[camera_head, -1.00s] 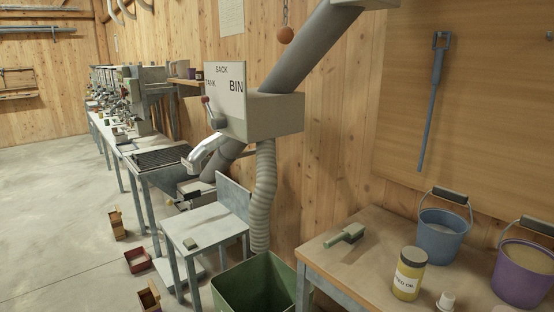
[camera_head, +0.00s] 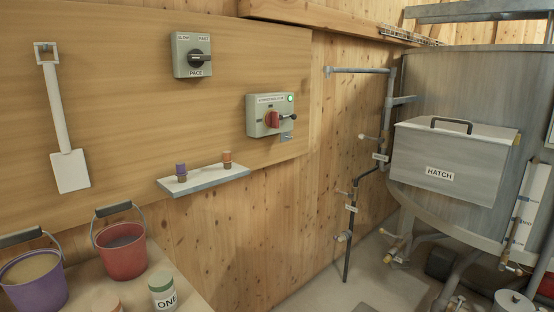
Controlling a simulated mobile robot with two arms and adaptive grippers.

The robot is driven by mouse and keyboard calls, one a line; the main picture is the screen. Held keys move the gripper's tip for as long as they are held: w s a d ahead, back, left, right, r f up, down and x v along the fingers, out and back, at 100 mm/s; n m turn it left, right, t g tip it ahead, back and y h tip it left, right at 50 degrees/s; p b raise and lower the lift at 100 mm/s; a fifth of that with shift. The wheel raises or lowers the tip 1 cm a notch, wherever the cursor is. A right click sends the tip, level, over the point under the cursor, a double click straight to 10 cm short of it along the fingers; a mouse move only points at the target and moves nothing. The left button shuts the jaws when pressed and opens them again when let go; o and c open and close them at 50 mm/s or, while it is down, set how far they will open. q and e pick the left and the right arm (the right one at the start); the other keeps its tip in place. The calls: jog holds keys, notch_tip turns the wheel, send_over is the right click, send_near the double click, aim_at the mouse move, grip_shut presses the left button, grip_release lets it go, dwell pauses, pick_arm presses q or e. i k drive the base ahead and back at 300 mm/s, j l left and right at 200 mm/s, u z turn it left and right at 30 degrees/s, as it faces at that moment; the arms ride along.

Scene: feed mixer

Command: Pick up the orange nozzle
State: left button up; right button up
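A small orange nozzle (camera_head: 227,158) stands upright near the right end of a narrow grey wall shelf (camera_head: 205,180). A purple-topped nozzle (camera_head: 181,171) stands to its left on the same shelf, with a gap between them. Both are small in the view, and their lower parts look brownish. Neither of my grippers is in view.
A control box with a red switch (camera_head: 271,118) and green light hangs above the shelf's right end. Below left, a table holds a purple bucket (camera_head: 37,290), a red bucket (camera_head: 122,261) and a jar labelled ONE (camera_head: 163,293). A hatch tank (camera_head: 450,150) stands right.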

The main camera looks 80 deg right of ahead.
aim_at(227, 160)
jog(key=z, duration=2.2)
